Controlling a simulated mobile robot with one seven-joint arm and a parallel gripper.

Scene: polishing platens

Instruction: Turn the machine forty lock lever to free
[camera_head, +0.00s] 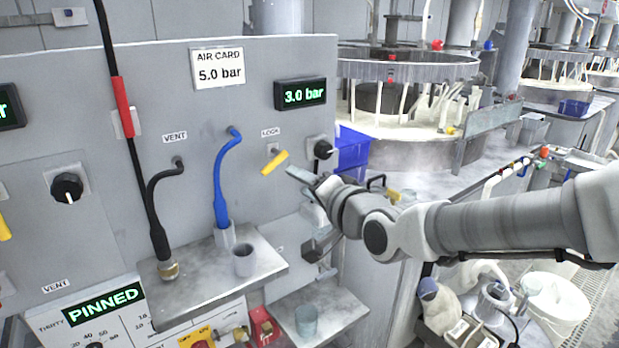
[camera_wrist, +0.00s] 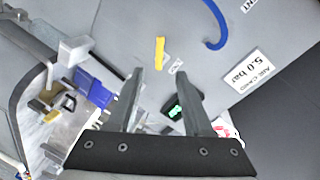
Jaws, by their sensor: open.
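A yellow lever (camera_head: 274,162) sits on the grey panel just below a LOCK label (camera_head: 271,132), slanting up to the right. It also shows in the wrist view as a yellow bar (camera_wrist: 160,53) beyond the fingertips, with the LOCK label beside it. No label reading forty is legible. My gripper (camera_head: 296,174) is just right of the lever and a little lower. In the wrist view my gripper (camera_wrist: 159,78) is open with its two fingers apart and nothing held between them. Whether a fingertip touches the lever cannot be told, but a gap shows.
A black knob (camera_head: 322,150) and a 3.0 bar display (camera_head: 301,94) are close to the lever. A blue hose (camera_head: 222,175) and a black hose (camera_head: 156,205) hang left of it, above a metal shelf (camera_head: 205,290). A PINNED display (camera_head: 104,304) is at lower left, above lettering reading THIRTY.

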